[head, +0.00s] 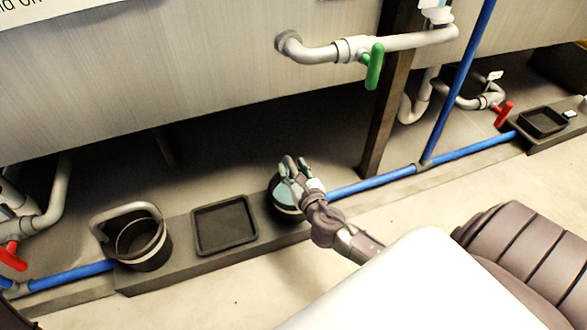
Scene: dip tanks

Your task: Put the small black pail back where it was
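A small dark pail (287,209) with a pale band stands on the low dark ledge, right of a black square tray. My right gripper (293,168) is over this pail and covers much of it, including its handle area. I cannot tell whether its fingers are closed on the pail. Another black pail (145,247) with a light band and a thick grey handle stands on the ledge at the left. My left gripper is not in view.
The shallow black tray (224,226) lies between the two pails. A blue pipe (375,182) runs along the ledge. A green-handled valve (374,66) hangs from the tank above. Another black tray (543,121) is at far right. The floor in front is clear.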

